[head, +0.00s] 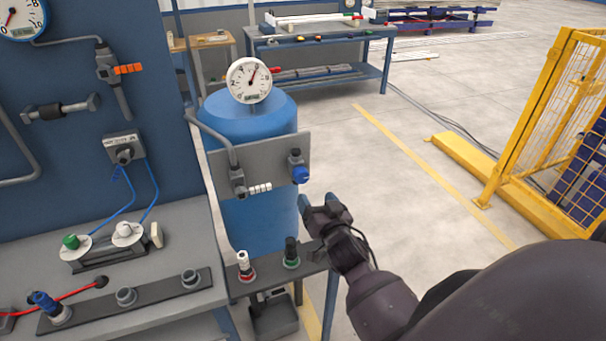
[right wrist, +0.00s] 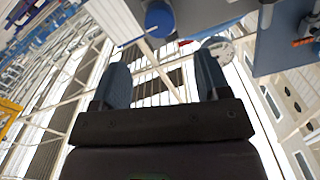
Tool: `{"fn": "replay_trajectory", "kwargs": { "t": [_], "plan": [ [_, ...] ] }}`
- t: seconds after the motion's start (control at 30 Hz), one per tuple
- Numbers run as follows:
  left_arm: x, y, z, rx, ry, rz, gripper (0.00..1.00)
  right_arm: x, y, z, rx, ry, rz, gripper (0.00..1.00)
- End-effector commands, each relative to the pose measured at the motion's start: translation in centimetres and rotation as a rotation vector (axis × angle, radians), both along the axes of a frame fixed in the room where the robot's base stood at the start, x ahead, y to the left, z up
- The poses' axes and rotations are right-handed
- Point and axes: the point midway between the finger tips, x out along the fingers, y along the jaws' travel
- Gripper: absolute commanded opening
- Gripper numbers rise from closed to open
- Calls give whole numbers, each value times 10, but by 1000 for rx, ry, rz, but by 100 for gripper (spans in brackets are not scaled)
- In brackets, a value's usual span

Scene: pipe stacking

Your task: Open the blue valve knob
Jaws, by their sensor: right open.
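The blue valve knob (head: 300,175) sits on a valve at the right end of a grey panel (head: 270,160), in front of a blue tank (head: 252,122). My right gripper (head: 324,207) is open and empty, just below and to the right of the knob, apart from it. In the right wrist view the blue knob (right wrist: 159,20) shows at the top, beyond the spread fingers (right wrist: 163,75) and not between them. My left gripper is not in view.
A pressure gauge (head: 249,81) tops the tank. A small shelf with a red-and-white fitting (head: 245,265) and a green-ringed fitting (head: 291,253) lies below. A workbench (head: 180,262) stands at left, a yellow fence (head: 540,130) at right. Open floor lies between tank and fence.

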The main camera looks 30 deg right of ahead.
Motion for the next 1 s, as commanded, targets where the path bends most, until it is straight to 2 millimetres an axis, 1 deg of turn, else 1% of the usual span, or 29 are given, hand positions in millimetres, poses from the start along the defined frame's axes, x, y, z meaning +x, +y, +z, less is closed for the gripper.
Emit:
{"fn": "replay_trajectory", "kwargs": {
  "t": [0.4,0.6,0.8,1.0],
  "plan": [
    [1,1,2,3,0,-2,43,62,-15,0,-3,0,1,69],
    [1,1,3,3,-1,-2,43,86,-21,0,-1,1,0,69],
    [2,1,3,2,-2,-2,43,96,-23,-1,-1,2,1,69],
    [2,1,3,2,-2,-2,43,97,-24,-1,-1,2,1,69]
  ]
}}
